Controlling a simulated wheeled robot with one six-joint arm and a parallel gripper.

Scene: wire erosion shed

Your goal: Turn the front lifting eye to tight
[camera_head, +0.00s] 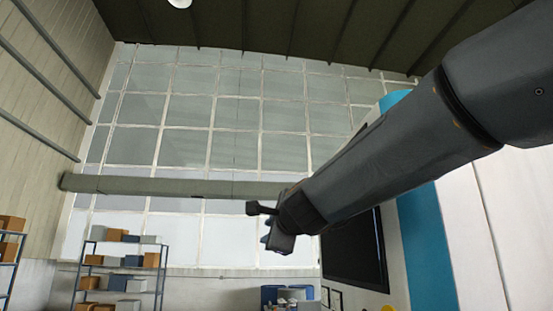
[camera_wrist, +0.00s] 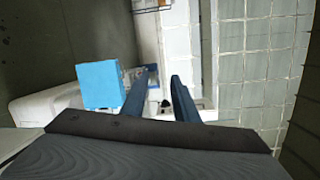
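I cannot make out a lifting eye in either view. My gripper (camera_head: 264,225) is at the end of the dark grey arm in the head view, raised in front of the window wall. In the wrist view my gripper (camera_wrist: 161,83) shows two dark blue fingers with a gap between them, and nothing is held. A small dark shape (camera_wrist: 165,103) shows low between the fingers, too small to identify.
A white and blue machine front (camera_head: 424,245) with a dark screen (camera_head: 354,252) stands at right. A shelf rack (camera_head: 122,270) with boxes stands at lower left. In the wrist view a bright blue block (camera_wrist: 100,85) is left of the fingers. Open air surrounds my gripper.

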